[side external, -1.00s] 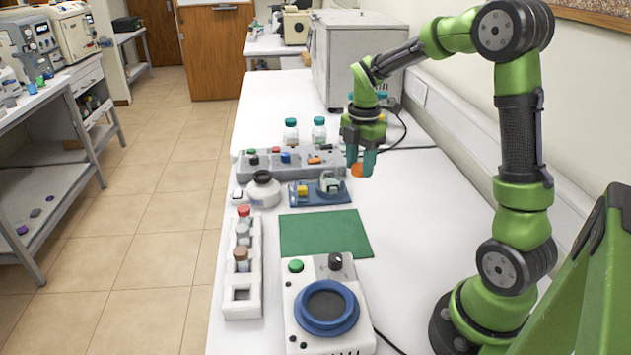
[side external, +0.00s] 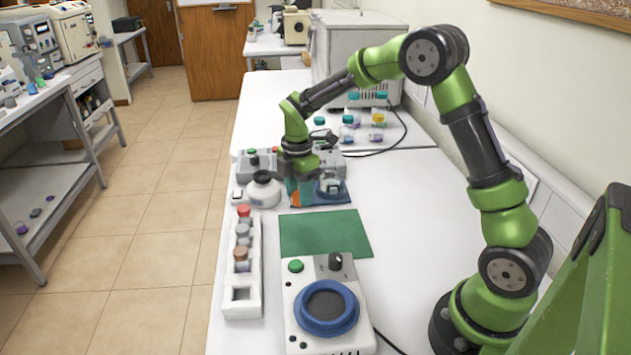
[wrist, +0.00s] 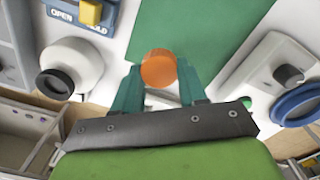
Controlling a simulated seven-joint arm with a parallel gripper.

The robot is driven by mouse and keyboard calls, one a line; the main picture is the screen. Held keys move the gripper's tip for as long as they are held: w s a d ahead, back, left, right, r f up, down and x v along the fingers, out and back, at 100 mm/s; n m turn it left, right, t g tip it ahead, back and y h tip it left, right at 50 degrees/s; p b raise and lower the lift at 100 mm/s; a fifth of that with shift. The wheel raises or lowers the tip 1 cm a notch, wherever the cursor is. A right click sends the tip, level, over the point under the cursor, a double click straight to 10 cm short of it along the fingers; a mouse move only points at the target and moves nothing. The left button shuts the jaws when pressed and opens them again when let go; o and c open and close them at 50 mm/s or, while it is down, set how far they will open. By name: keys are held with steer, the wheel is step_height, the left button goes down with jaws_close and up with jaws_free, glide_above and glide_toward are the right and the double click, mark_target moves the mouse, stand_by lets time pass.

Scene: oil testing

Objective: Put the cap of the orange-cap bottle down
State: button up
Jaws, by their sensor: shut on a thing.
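My gripper (side external: 300,196) is shut on the orange cap (wrist: 158,68), which sits between its two teal fingertips. In the side view the orange cap (side external: 295,198) is partly hidden by the fingers. The gripper hangs over the near edge of the blue-based device (side external: 335,197), beside the white round jar (side external: 263,189) and behind the green mat (side external: 325,240). In the wrist view the green mat (wrist: 212,38) lies beyond the cap. I cannot tell whether the cap touches anything below. I cannot make out the orange-cap bottle's body.
A white rack (side external: 257,270) holds several capped vials at the left edge. A white device with a blue ring (side external: 325,313) stands in front of the mat. A grey button box (side external: 262,160) and several teal-capped bottles (side external: 319,121) stand behind. The table right of the mat is clear.

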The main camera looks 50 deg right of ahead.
mark_target(300, 225)
steer(key=shift+f, duration=3.55)
steer(key=shift+f, duration=0.15)
steer(key=o, duration=1)
